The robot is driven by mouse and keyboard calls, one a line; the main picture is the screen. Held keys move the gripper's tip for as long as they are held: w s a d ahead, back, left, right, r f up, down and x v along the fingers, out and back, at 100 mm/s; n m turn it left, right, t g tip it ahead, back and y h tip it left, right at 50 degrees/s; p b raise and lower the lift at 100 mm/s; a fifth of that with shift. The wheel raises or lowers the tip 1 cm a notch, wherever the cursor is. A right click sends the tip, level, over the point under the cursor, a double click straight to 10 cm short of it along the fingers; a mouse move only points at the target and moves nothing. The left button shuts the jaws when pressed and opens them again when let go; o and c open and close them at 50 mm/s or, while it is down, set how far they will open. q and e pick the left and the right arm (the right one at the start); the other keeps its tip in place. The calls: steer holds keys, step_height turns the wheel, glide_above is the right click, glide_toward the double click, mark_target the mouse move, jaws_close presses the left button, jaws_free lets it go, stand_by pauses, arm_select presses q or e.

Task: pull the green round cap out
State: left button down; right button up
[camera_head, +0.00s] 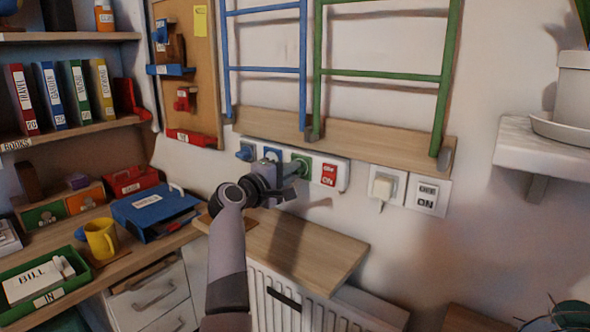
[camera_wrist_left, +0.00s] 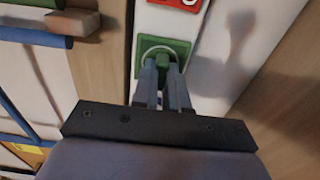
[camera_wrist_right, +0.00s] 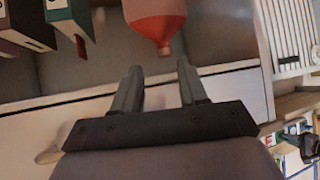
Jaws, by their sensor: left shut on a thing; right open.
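The green round cap (camera_wrist_left: 162,60) sits in a green square socket (camera_wrist_left: 182,47) on a white wall strip (camera_head: 341,160). In the head view my left gripper (camera_head: 297,176) reaches the strip from below and partly hides the green socket (camera_head: 302,158). In the left wrist view my left gripper's fingers close around the cap, which is against the socket; whether it has shifted outward cannot be told. My right gripper (camera_wrist_right: 160,82) is open and empty in the right wrist view, below a red bottle-like thing (camera_wrist_right: 157,22). It is outside the head view.
The strip also carries a red switch (camera_head: 329,175) and blue pieces to the left. A white plug (camera_head: 383,187) and an ON/OFF switch (camera_head: 427,195) are to the right. A wooden ledge (camera_head: 325,255) lies below; ladder rails hang above on a wooden board (camera_head: 380,150).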

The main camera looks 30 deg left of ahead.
arm_select(q)
steer(key=shift+s+d, duration=0.1)
steer(key=shift+s+a+p, duration=0.15)
steer(key=shift+s+p, duration=0.5)
steer(key=shift+s, duration=0.75)
steer(key=shift+s+a+p, duration=0.1)
steer(key=shift+s+p, duration=0.5)
steer(key=shift+s, duration=0.75)
